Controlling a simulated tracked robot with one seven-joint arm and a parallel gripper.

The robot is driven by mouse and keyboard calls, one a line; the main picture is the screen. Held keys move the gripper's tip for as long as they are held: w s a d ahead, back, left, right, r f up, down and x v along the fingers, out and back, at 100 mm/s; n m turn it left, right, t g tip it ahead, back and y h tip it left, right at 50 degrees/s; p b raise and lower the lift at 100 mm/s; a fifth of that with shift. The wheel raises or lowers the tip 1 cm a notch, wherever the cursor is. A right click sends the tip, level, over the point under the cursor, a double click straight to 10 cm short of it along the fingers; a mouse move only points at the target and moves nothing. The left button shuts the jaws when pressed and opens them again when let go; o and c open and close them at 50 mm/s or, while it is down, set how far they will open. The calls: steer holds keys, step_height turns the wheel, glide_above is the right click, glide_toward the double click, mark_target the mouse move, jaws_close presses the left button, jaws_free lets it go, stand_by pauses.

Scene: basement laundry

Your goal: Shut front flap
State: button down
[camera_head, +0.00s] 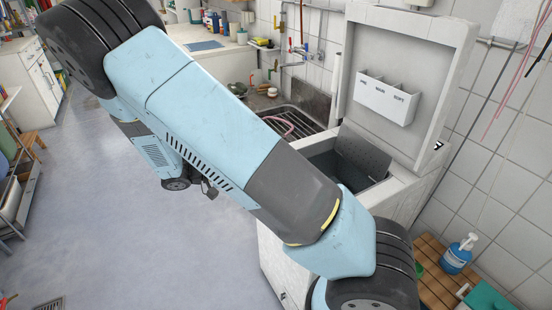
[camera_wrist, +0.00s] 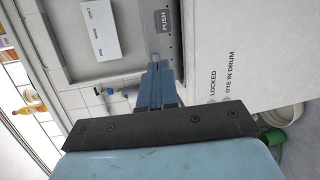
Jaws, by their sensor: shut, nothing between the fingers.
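A top-loading washer (camera_head: 285,262) stands at the right in the head view with its lid (camera_head: 405,75) raised. A dark grey flap (camera_head: 362,152) stands tilted up in its top opening. In the wrist view a grey metal flap (camera_wrist: 163,45) bears a dark plate marked PUSH (camera_wrist: 164,20). My gripper (camera_wrist: 157,66) is shut and empty, with its blue fingers pointing at this flap's near edge. I cannot tell whether the tips touch it.
The washer's white panel (camera_wrist: 240,60) reads LOCKED and DYE IN DRUM. A white dispenser (camera_head: 387,98) is on the lid. A sink (camera_head: 290,122) is behind, left of the washer. A blue bottle (camera_head: 456,257) stands on a wooden slatted surface at right. Open floor (camera_head: 110,190) lies left.

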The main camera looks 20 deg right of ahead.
steer(key=w+a+f+n+t+h, duration=0.1)
steer(key=w+a+f+t+h, duration=0.1)
steer(key=a+f+t+h, duration=0.15)
steer(key=shift+t, duration=0.45)
steer(key=x, duration=1.3)
steer(key=shift+d+f, duration=0.1)
steer(key=shift+f, duration=0.15)
